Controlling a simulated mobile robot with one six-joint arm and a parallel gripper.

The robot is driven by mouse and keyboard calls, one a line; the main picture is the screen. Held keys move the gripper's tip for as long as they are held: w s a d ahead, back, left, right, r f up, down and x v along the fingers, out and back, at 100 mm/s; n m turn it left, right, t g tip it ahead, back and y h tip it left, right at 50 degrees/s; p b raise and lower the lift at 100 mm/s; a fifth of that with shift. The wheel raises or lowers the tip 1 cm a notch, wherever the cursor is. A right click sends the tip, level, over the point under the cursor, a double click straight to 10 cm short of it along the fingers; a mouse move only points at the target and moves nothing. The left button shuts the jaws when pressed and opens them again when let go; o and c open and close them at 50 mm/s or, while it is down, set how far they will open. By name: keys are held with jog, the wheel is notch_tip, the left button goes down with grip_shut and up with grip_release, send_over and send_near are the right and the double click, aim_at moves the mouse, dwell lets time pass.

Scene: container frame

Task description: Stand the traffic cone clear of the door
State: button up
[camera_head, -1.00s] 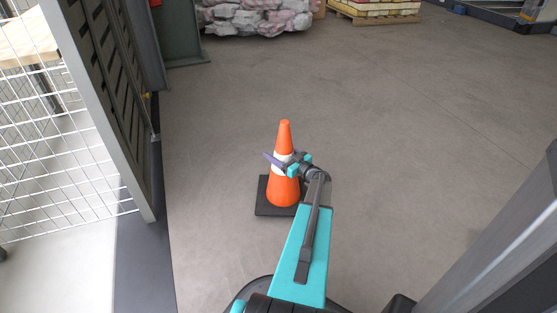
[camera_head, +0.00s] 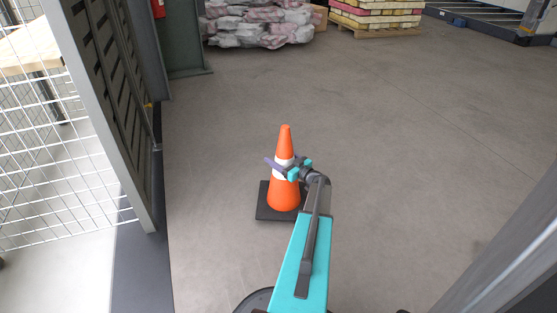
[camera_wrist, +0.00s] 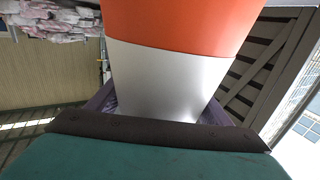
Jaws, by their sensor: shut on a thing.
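The orange traffic cone (camera_head: 284,194) with a white band and a dark square base stands upright in the head view, in the middle of the grey floor. My gripper (camera_head: 283,166) is shut on the cone at its white band. In the wrist view the cone (camera_wrist: 180,75) fills the middle, between the purple fingers. I cannot tell whether the base touches the floor or hangs just above it. The grey slatted door (camera_head: 115,95) stands to the left of the cone, with clear floor between them.
A white wire mesh panel (camera_head: 50,140) is at the left. At the back are stacked wrapped bundles (camera_head: 258,25) and a loaded pallet (camera_head: 376,16). A grey post (camera_head: 510,255) rises at the lower right. The floor right of the cone and behind it is clear.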

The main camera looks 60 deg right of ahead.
notch_tip(320, 180, down, 3)
jog(key=shift+w+d+f+b, duration=0.1)
jog(key=shift+d+f+b, duration=0.05)
jog(key=shift+b, duration=1.1)
jog(key=o, duration=2.1)
jog(key=shift+f, duration=0.15)
jog(key=p+v, duration=0.4)
jog(key=v, duration=0.8)
